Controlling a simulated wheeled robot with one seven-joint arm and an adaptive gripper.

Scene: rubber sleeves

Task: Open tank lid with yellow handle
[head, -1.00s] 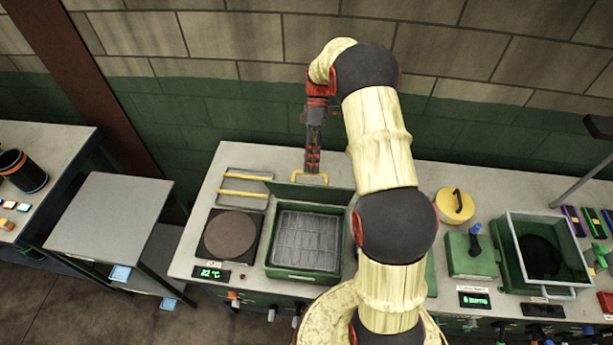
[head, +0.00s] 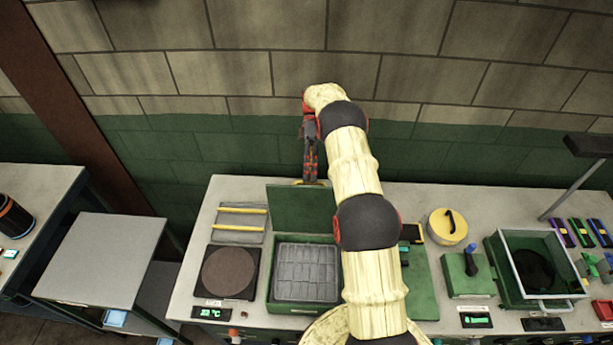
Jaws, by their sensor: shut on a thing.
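The green tank (head: 275,295) stands on the counter, and a grey grid shows inside it. Its green lid (head: 296,208) stands up at the tank's back edge, swung open. My gripper (head: 309,177) is behind the lid's top edge, pointing down. It is shut on the yellow handle (head: 297,182), of which only a small part shows by the fingertips. My arm covers the area right of the tank.
A dark round plate (head: 228,272) and a rack with yellow bars (head: 240,224) lie left of the tank. A yellow round lid (head: 447,227), a green box (head: 468,277) and another green tank (head: 538,268) stand to the right. The wall is close behind.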

